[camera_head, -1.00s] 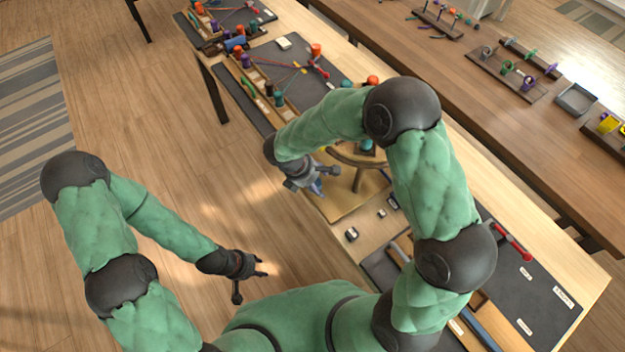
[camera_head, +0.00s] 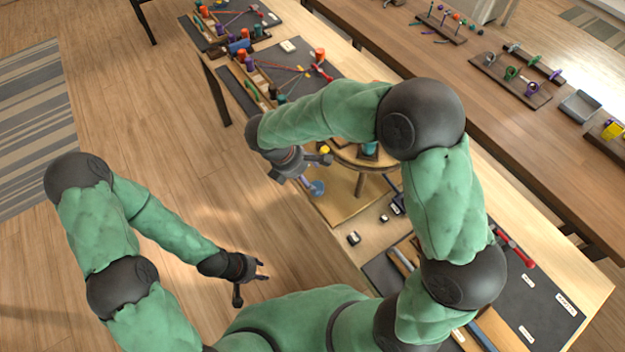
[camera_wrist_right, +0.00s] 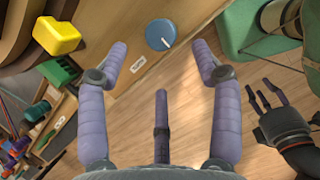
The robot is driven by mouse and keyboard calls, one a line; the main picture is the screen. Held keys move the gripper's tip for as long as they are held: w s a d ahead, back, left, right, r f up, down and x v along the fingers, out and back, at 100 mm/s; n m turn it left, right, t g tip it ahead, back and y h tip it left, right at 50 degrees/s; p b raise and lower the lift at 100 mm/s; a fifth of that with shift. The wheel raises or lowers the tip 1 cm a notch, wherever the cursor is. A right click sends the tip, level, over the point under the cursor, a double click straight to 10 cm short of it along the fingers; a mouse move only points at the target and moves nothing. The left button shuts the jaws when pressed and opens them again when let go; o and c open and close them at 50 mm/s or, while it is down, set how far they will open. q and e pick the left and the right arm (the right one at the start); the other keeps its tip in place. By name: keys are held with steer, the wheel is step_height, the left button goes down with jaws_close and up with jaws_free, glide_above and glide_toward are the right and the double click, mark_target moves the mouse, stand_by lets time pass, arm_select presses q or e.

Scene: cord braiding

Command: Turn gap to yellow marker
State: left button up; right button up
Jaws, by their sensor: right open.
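A round blue knob (camera_wrist_right: 160,34) with a white line sits on the wooden base (camera_head: 350,196) of the round stand (camera_head: 368,157); the knob also shows in the head view (camera_head: 317,188). The line points to the lower right in the wrist view. A yellow marker (camera_wrist_right: 56,36) is at the stand's edge, left of the knob in the wrist view; it also shows in the head view (camera_head: 325,150). My right gripper (camera_wrist_right: 160,52) is open and empty, its fingers spread to either side of the knob, apart from it. My left gripper (camera_head: 258,276) is empty with fingers apart. I cannot make out the gap.
A small pale label (camera_wrist_right: 137,63) is beside the knob. Small dark-and-white blocks (camera_head: 353,238) lie on the table. Dark mats with cords and coloured spools (camera_head: 283,75) are further back. My right arm hides part of the stand. The floor left of the table is clear.

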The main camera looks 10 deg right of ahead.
steer(key=v, duration=0.3)
steer(key=shift+r, duration=0.25)
steer(key=shift+s+f, duration=0.1)
stand_by(0.3)
